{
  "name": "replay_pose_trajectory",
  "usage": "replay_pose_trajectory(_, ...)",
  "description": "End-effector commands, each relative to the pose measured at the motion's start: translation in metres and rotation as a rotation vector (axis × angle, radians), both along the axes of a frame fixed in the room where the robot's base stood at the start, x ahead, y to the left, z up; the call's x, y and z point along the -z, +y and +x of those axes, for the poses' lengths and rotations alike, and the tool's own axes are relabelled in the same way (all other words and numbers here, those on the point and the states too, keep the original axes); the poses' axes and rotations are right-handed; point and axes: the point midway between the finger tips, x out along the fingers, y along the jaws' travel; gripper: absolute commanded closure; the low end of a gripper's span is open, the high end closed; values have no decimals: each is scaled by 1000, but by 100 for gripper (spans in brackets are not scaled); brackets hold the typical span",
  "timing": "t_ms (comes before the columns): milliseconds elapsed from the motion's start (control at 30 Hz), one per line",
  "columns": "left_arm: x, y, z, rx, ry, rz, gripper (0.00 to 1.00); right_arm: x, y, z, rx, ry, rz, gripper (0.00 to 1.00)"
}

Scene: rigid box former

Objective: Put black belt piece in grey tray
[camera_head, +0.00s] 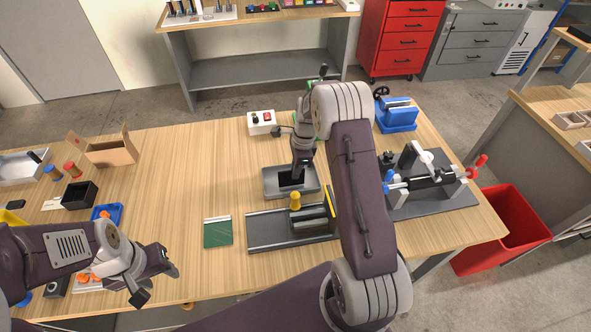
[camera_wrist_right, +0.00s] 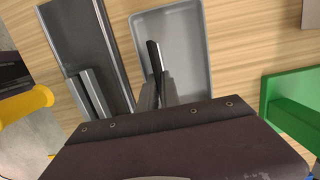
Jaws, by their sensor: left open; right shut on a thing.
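The grey tray (camera_head: 311,181) lies on the wooden table behind the dark rail fixture. It also shows in the right wrist view (camera_wrist_right: 190,45). My right gripper (camera_wrist_right: 158,92) is shut on the black belt piece (camera_wrist_right: 154,58), a narrow dark strip that stands out past the fingertips over the tray's interior. I cannot tell whether the strip touches the tray floor. In the head view my right gripper (camera_head: 293,178) points down at the tray, and the strip cannot be made out there. My left gripper (camera_head: 158,284) is open and empty near the table's front left edge.
The rail fixture (camera_head: 262,228) with a yellow knob (camera_head: 295,201) stands in front of the tray. A green board (camera_head: 217,232) lies to its left. A black-and-white clamp device (camera_head: 428,180) is on the right, a blue vise (camera_head: 396,114) behind.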

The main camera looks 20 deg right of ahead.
Motion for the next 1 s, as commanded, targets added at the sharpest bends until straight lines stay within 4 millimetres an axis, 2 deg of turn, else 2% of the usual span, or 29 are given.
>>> replay_pose_trajectory(300, 2, 0, 0, 0, 0, 0, 53, 4, 0, 0, 0, 0, 0, 100)
replay_pose_trajectory(333, 1, 0, 0, 0, 0, 0, 53, 3, 0, 0, 0, 0, 0, 85)
replay_pose_trajectory(400, 1, 0, 0, 0, 0, 0, 53, 3, 0, 0, 0, 0, 0, 71)
replay_pose_trajectory(700, 0, 0, 0, 0, 0, 0, 53, 0, 0, 0, 0, 0, 0, 71)
replay_pose_trajectory(833, 2, 0, 0, 0, 0, 0, 53, -17, -3, 1, 1, -5, 0, 71)
replay_pose_trajectory(1000, 4, 0, 0, 0, 0, 0, 53, -62, -10, -1, 2, -7, -2, 71)
